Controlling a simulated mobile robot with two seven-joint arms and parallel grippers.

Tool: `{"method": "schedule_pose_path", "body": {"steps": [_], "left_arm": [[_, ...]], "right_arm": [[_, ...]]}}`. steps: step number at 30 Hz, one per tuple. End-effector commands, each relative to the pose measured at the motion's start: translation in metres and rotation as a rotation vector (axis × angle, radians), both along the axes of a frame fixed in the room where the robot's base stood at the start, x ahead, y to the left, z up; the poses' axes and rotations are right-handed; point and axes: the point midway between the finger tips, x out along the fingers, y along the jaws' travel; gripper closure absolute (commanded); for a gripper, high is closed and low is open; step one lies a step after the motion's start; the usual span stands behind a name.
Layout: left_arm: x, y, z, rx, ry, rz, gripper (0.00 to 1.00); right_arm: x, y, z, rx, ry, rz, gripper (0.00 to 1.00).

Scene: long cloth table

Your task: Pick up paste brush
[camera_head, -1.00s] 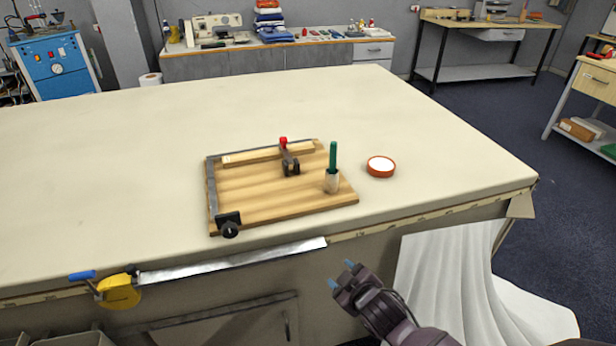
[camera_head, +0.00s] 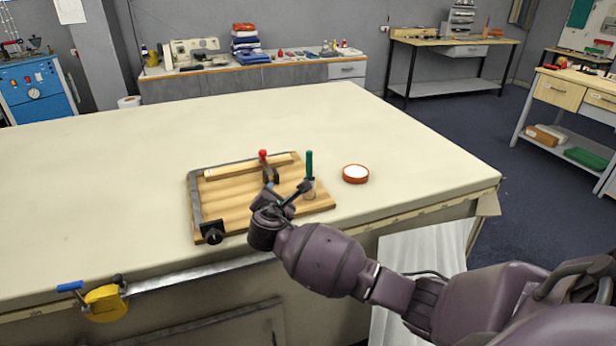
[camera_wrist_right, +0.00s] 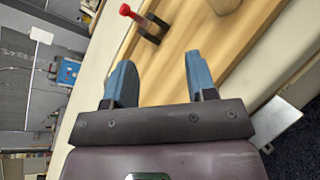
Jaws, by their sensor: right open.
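The paste brush (camera_head: 309,166) stands upright at the right side of a wooden board (camera_head: 235,213), its green handle up and its pale lower part partly hidden by my right gripper. My right gripper (camera_head: 286,189) is over the front of the board, just left of the brush, open and empty. In the right wrist view the two blue fingers (camera_wrist_right: 160,62) are spread apart over bare wood. A pale round part (camera_wrist_right: 224,4), likely the brush's lower part, shows at the top edge there, beyond the fingers. My left gripper is not in view.
A red toggle clamp (camera_head: 263,157) and a wooden strip stand at the board's back. A black knob (camera_head: 212,232) is at its front left corner. A shallow orange dish (camera_head: 356,173) with white contents lies right of the brush. The cloth table (camera_head: 110,190) is otherwise mostly clear.

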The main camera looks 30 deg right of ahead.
Motion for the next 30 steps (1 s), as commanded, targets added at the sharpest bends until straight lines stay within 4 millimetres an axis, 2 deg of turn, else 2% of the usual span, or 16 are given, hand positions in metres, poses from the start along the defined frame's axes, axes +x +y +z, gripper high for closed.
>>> {"method": "schedule_pose_path", "body": {"steps": [3,6,12,17,24,30], "left_arm": [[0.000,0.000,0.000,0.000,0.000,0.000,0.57],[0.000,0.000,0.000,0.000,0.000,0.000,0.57],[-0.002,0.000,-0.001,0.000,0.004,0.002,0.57],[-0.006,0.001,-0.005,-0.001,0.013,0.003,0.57],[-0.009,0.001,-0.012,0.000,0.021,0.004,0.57],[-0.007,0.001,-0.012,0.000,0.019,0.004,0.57]], "right_arm": [[0.000,-0.020,0.014,-0.240,0.110,-0.086,0.48],[-0.002,-0.033,0.025,-0.409,0.202,-0.160,0.48],[-0.006,-0.047,0.039,-0.592,0.320,-0.255,0.48],[-0.001,-0.058,0.041,-0.622,0.342,-0.271,0.48],[0.018,-0.085,0.040,-0.619,0.340,-0.269,0.48],[0.024,-0.096,0.040,-0.616,0.340,-0.269,0.48]]}}
